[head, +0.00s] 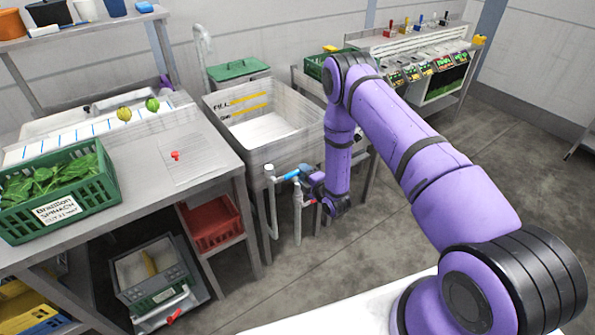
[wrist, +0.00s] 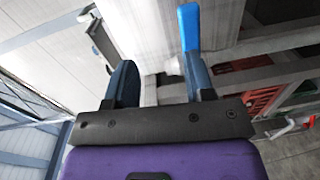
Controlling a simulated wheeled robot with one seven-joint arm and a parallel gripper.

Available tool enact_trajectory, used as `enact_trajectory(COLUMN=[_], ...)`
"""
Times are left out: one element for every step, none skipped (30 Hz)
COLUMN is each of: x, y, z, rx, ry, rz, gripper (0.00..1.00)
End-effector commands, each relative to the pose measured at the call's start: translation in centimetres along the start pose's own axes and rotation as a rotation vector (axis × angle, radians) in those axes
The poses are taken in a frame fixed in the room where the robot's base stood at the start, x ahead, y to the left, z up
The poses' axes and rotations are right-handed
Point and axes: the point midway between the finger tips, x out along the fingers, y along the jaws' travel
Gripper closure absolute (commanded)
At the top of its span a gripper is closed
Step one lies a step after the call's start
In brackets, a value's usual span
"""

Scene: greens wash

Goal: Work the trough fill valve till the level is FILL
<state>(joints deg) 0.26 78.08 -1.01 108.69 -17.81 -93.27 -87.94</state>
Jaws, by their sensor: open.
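The grey trough (head: 300,143) stands at the centre of the head view, with two yellow level marks inside its back wall. The upper mark (head: 248,97) reads FILL. The pale surface inside lies below both marks; I cannot tell whether it is water or bare floor. A blue valve lever (head: 291,174) sits on white piping (head: 271,200) at the trough's front. My gripper (head: 308,176) is beside the lever. In the wrist view my gripper (wrist: 160,72) is open, with the blue lever (wrist: 189,28) at the tip of its right finger. Contact is unclear.
A steel table (head: 203,143) with a green spinach crate (head: 95,208) stands at left. A red crate (head: 212,224) sits beneath it, near a floor bin (head: 150,275). A bench with levers (head: 412,42) stands at back right. The right floor is clear.

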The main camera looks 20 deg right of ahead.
Motion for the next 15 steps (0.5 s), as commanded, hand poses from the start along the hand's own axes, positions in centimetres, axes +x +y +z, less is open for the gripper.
enact_trajectory(x=[-0.7, -1.1, -1.5, -1.8, -2.0, -2.2, -2.3, -2.3, -2.3, -2.2, -2.0, -1.7, -1.4, -1.0, -0.4], y=[-1.5, -2.0, -2.7, -3.1, -3.5, -3.8, -3.9, -4.0, -4.1, -4.2, -4.2, -4.1, -4.1, -4.0, -4.0], z=[-0.2, -0.3, -0.5, -0.6, -0.6, -0.7, -0.7, -0.8, -0.8, -0.8, -0.8, -0.8, -0.8, -0.8, -0.8], rx=[-0.014, -0.022, -0.032, -0.038, -0.043, -0.048, -0.052, -0.055, -0.056, -0.057, -0.057, -0.057, -0.057, -0.057, -0.057], ry=[0.005, 0.007, 0.009, 0.011, 0.012, 0.013, 0.013, 0.014, 0.014, 0.014, 0.014, 0.014, 0.014, 0.014, 0.014], rz=[0.011, 0.022, 0.032, 0.039, 0.044, 0.052, 0.055, 0.058, 0.061, 0.063, 0.063, 0.063, 0.064, 0.065, 0.065], gripper=[0.51, 0.51, 0.51, 0.51, 0.51, 0.51, 0.51, 0.51, 0.51, 0.51, 0.51, 0.51, 0.51, 0.51, 0.51])
